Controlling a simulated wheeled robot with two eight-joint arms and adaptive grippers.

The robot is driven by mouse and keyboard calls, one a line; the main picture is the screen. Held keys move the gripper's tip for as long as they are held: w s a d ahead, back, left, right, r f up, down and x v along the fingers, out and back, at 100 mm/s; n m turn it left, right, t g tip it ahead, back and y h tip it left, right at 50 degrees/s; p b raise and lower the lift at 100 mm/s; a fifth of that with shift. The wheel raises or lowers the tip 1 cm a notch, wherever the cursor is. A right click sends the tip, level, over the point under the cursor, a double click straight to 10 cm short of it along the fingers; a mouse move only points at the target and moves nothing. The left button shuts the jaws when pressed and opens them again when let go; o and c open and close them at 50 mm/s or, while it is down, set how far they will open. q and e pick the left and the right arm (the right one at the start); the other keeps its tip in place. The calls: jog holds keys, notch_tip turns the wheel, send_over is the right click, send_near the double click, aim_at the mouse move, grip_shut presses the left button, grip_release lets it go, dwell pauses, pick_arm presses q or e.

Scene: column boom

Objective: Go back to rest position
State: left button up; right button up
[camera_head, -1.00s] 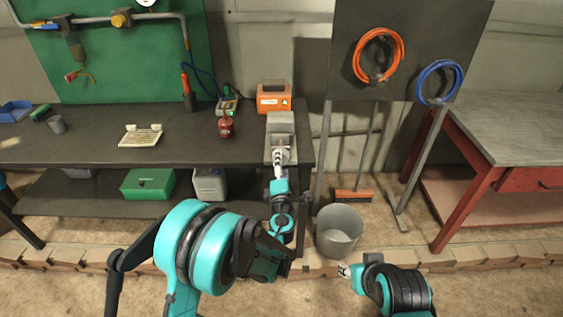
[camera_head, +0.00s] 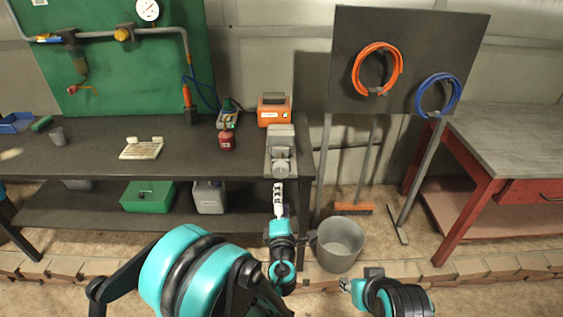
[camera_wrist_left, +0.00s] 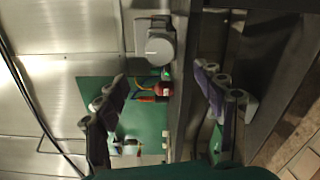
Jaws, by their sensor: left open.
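My left gripper (camera_head: 278,190) is in front of the dark workbench's (camera_head: 75,158) front edge, just below a grey device (camera_head: 281,150) at the bench's right end. In the left wrist view its two fingers (camera_wrist_left: 162,98) are spread apart with nothing held between them. That view also shows the grey device (camera_wrist_left: 155,40) beyond the fingers. My right gripper (camera_head: 346,285) is low in the head view, in front of the grey bucket, small and partly hidden by its own arm; I cannot tell whether it is open.
A red can (camera_head: 227,141) and an orange box (camera_head: 274,109) stand near the grey device. The grey bucket (camera_head: 340,244) stands on the floor. A dark panel (camera_head: 420,45) holds an orange hose (camera_head: 357,70) and a blue hose (camera_head: 457,90). A red-legged table (camera_head: 465,222) is at right.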

pick_arm(q)
jog(key=s+a+r+n+g+y, duration=0.1)
jog(key=s+a+n+g+y, duration=0.2)
jog(key=a+n, duration=0.85)
jog(key=s+a+r+n+g+y, duration=0.1)
jog(key=s+a+r+n+g, duration=0.3)
jog(key=n, duration=1.2)
jog(key=s+a+f+n+g+h, duration=0.1)
jog(key=s+f+n+g+h, duration=0.1)
jog(key=s+n, duration=0.7)
jog(key=s+a+f+n+g+h, duration=0.1)
jog(key=s+f+n+h, duration=0.1)
jog(key=s+n, duration=0.7)
jog(key=f+n, duration=0.1)
jog(key=n, duration=0.5)
jog(key=shift+s+a+f+g, duration=0.35)
jog(key=shift+f+g, duration=0.05)
